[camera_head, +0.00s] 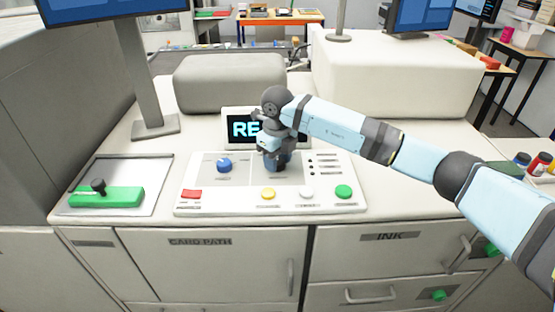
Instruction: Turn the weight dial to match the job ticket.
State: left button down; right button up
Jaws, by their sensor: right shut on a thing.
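A white control panel (240,203) lies on the machine top. It has a blue dial (223,166) at the left, standing free. My right gripper (276,160) points down over the panel's middle and is shut on a second blue dial (286,163), which it mostly hides. The dial labels are too small to read, so I cannot tell which is the weight dial. A dark display (241,129) behind shows "RE" in light letters; my arm covers the rest. I cannot make out a job ticket. My left gripper is not in view.
A green block with a black knob (98,187) sits on a tray at left. A monitor post (147,80) stands behind it.

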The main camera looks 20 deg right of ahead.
jog(key=n+b, duration=0.1)
jog(key=b, duration=0.1)
jog(key=n+b, duration=0.1)
jog(key=n, duration=0.1)
jog(key=shift+f+b, duration=0.25)
jog(key=shift+b, duration=0.15)
jog(key=shift+r+n+b, duration=0.15)
jog(key=shift+n+b, duration=0.3)
jog(key=shift+n, duration=0.35)
jog(key=shift+r, duration=0.1)
jog(key=o, duration=0.9)
jog(key=shift+r, duration=0.1)
